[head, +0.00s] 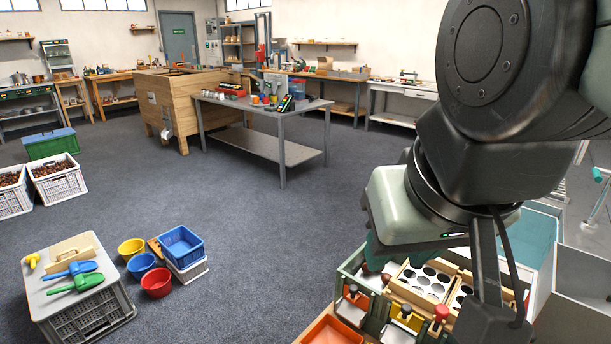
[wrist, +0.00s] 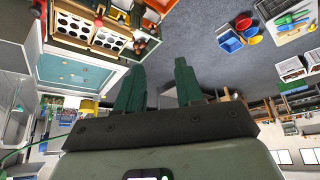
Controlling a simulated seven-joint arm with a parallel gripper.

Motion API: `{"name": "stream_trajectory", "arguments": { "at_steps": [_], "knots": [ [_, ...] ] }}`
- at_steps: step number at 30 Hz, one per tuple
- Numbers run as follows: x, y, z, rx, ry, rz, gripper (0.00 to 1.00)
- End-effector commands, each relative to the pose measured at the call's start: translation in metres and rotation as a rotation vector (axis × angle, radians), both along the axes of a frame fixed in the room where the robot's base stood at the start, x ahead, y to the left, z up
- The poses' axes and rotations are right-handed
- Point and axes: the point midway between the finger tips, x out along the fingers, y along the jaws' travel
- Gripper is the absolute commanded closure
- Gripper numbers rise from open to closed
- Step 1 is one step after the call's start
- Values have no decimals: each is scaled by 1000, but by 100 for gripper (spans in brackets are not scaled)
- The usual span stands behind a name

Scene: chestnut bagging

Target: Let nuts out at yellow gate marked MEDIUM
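The nut sorter (head: 372,279) stands at the lower right of the head view, with pale trays of round holes (head: 428,279). Along its near side are small gates with knobs: an orange-red one (head: 352,302), a yellow gate (head: 408,319) and a red knob (head: 441,312). No MEDIUM marking is readable. My gripper (wrist: 162,80) is open and empty, its two green fingers apart in the wrist view. In the head view it hangs above the back of the sorter, apart from the yellow gate, its fingertips partly hidden. The sorter also shows upside down at the wrist view's upper left.
An orange bin (head: 328,331) sits before the gates. A crate with a grey lid (head: 70,275) holds scoops at the lower left. Coloured bowls (head: 157,281) and a blue basket (head: 181,247) stand beside it. Chestnut crates (head: 58,180) are farther left. Floor between is clear.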

Motion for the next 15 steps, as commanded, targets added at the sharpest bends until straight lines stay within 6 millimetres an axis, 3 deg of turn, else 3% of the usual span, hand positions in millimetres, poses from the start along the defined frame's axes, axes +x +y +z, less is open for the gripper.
{"name": "stream_trajectory", "arguments": {
  "at_steps": [1,7,15],
  "knots": [
    [2,0,0,4,3,-3,72],
    [34,-2,1,46,65,-63,100],
    [94,-41,-26,118,270,-360,100]
  ]
}}
